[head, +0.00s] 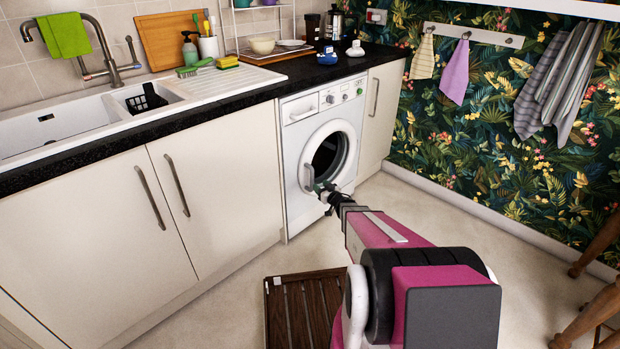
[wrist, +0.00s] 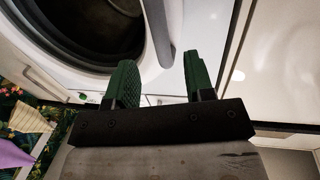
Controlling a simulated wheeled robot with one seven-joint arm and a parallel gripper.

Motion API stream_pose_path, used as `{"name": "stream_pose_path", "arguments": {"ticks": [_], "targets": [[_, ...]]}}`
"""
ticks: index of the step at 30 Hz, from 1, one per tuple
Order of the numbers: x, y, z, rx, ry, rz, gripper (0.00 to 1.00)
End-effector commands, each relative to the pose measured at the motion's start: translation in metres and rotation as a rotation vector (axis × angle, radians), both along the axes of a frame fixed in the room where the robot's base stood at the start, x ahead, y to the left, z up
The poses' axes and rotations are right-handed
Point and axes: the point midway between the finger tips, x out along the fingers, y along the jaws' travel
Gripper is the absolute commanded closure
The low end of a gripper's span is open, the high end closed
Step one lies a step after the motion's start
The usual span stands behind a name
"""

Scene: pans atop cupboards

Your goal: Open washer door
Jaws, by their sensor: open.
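The white washer (head: 296,199) stands under the black counter, between cream cupboards. Its round door (head: 349,130) has a pale ring around a dark middle and looks shut, flush with the front. My gripper (head: 318,188) is at the lower left of the door ring. In the wrist view, my gripper (wrist: 158,62) has its two green fingers apart, with nothing clamped. A grey bar (wrist: 163,30), seemingly the door's handle, ends in the gap between the fingertips; contact cannot be told. The door's dark middle (wrist: 85,25) shows at upper left there.
Cupboards with bar handles (head: 150,197) stand left of the washer, and a narrow cupboard (head: 380,115) stands right of it. A dark slatted mat (head: 300,310) lies on the floor beside my arm. A wooden stool (head: 590,310) is at the right edge.

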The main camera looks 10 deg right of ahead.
Motion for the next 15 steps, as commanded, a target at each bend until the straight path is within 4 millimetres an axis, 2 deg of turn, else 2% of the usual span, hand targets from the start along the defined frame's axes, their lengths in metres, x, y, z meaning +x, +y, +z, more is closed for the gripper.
{"name": "stream_pose_path", "arguments": {"ticks": [15], "targets": [[0.078, 0.035, -0.001, 0.000, 0.000, -0.001, 0.52]]}}
